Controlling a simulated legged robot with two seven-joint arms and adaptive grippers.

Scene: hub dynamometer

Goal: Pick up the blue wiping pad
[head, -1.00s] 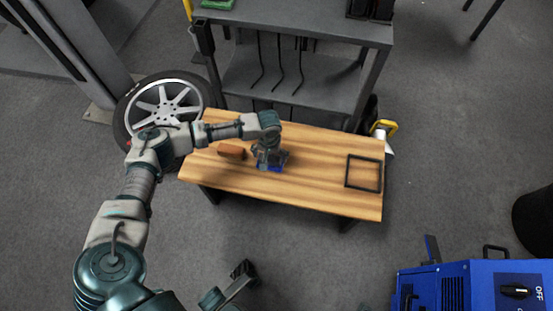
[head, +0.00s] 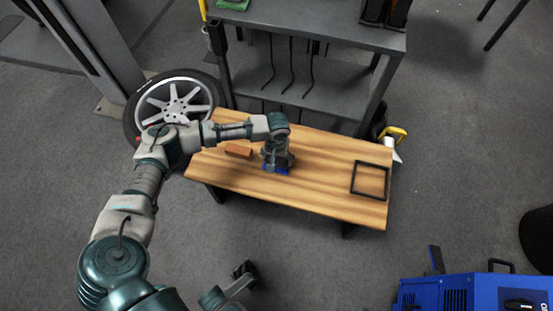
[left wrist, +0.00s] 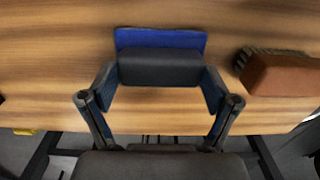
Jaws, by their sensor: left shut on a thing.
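The blue wiping pad (head: 283,171) lies on the wooden bench top (head: 325,170), mostly hidden under my left gripper (head: 276,162) in the head view. In the left wrist view the pad shows as a flat blue base (left wrist: 160,38) with a dark grey block-shaped grip (left wrist: 160,69) on it. My left gripper (left wrist: 159,82) is shut on this grey grip, one finger at each end. I cannot tell any gap between the pad and the bench.
A brown brush (head: 238,150) lies left of the pad and shows close by in the left wrist view (left wrist: 285,75). A thin black square frame (head: 370,180) lies at the bench's right end. A wheel (head: 172,105) and grey shelving (head: 300,75) stand behind.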

